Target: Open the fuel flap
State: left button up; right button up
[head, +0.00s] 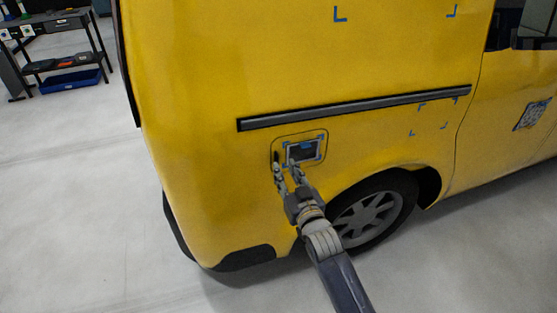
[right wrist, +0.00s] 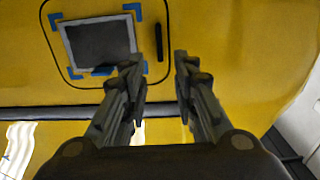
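The fuel flap (head: 307,136) is a rounded square outlined on the van's yellow side. It looks closed and lies flush. A dark panel (head: 304,150) with a grey frame and blue corner marks sits on it, also clear in the right wrist view (right wrist: 98,42). A black upright bar (right wrist: 158,42) stands beside the flap's edge. My right gripper (head: 283,163) is in front of the flap's left part. In the right wrist view its fingers (right wrist: 158,60) are apart, one to each side of the bar's line, with nothing between them. Contact cannot be told. My left gripper is out of view.
A dark rail (head: 355,108) runs along the van above the flap. The rear wheel (head: 370,217) is below right, near my right arm. A shelf table (head: 65,63) with a blue bin (head: 71,80) stands far left. The pale floor at left is clear.

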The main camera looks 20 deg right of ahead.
aim_at(278, 158)
jog(key=shift+w+a, duration=0.15)
jog(key=shift+w, duration=2.65)
grip_shut()
